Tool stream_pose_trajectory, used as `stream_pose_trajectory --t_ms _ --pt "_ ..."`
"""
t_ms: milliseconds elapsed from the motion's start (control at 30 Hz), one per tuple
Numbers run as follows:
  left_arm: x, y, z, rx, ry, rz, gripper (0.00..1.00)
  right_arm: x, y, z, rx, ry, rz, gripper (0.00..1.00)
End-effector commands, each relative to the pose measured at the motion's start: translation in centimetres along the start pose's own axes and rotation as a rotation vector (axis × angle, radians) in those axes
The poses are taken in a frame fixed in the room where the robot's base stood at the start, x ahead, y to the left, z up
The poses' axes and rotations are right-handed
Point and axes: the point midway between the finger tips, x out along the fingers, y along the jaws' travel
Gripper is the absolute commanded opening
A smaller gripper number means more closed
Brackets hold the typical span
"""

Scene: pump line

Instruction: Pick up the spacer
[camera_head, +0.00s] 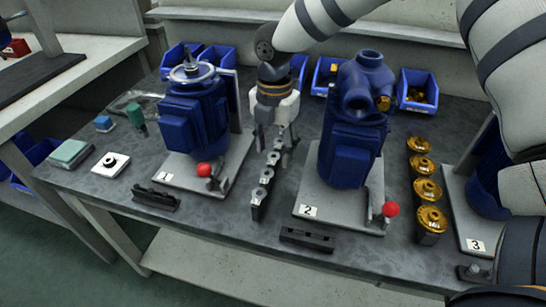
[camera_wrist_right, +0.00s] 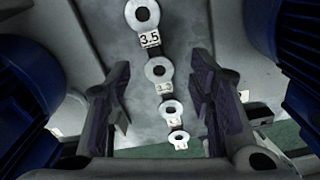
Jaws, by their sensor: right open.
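Several metal ring spacers stand in a row on a narrow dark rack (camera_head: 257,211) between pumps 1 and 2. In the right wrist view the spacer labelled 3.5 (camera_wrist_right: 150,40) is at the top. Below it are a spacer (camera_wrist_right: 164,89) whose label looks like 3.3 and smaller-looking ones (camera_wrist_right: 173,121) with labels too small to read. My right gripper (camera_head: 275,145) is open and points down over the far end of the row. In the wrist view, the second ring from the top shows between its fingers (camera_wrist_right: 160,75), apart from both. My left gripper is not in view.
Blue pump 1 (camera_head: 194,115) and blue pump 2 (camera_head: 351,148) stand close on either side, with red-knobbed levers at their plates. Gold-topped parts (camera_head: 427,190) line up right of pump 2. Blue bins (camera_head: 419,88) stand behind. Black holders (camera_head: 307,238) lie near the front edge.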

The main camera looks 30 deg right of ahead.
Motion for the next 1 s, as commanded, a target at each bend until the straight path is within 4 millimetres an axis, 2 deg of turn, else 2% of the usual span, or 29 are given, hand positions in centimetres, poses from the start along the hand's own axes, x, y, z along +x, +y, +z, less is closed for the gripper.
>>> stream_pose_trajectory --t_ms 467,500,600,667,1000 --pt "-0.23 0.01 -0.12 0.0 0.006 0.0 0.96 0.38 0.01 -0.01 0.0 0.0 0.001 0.48" --pt "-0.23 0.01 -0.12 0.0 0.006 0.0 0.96 0.38 0.01 0.0 0.0 0.0 0.001 0.46" --pt "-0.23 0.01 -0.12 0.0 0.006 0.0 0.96 0.38 0.01 0.0 0.0 0.0 0.001 0.24" --pt "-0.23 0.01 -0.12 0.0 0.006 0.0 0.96 0.37 0.01 0.0 0.0 0.0 0.001 0.12" --pt "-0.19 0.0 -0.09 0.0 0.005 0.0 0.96 0.34 0.01 0.01 0.0 0.0 0.0 0.12"
